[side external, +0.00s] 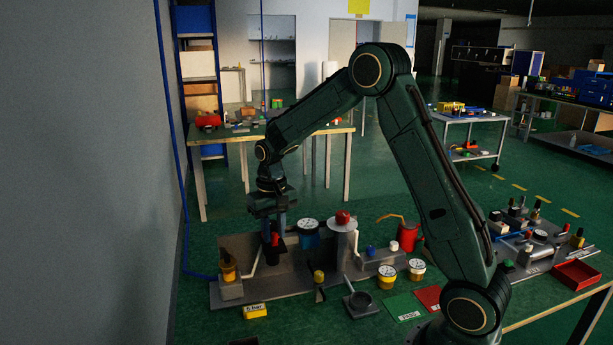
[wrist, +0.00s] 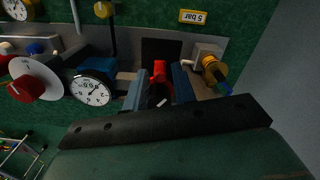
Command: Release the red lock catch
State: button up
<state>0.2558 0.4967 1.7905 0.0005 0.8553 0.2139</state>
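The red lock catch (wrist: 158,78) shows in the wrist view between the two blue fingers of my gripper (wrist: 160,90). The fingers stand apart, one on each side of it, with a gap visible to each. In the side view my gripper (side external: 272,224) points down over the left part of the grey bench plate, and the red catch (side external: 276,239) shows at its fingertips. The foot of the catch is partly hidden by the fingers, and I cannot tell whether either finger touches it.
A brass-coloured regulator (wrist: 210,70) stands close right of the catch in the wrist view. A white-faced gauge (wrist: 93,88) and a red knob on a white disc (wrist: 27,88) are to the left. A yellow "5 bar" label (wrist: 193,17) lies beyond the plate. The wall is close.

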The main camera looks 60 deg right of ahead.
aim_at(277, 251)
grip_shut()
jog(key=shift+s+a, duration=1)
jog(key=shift+o, duration=1.6)
grip_release()
jog(key=shift+r, duration=0.1)
notch_tip(277, 251, up, 14)
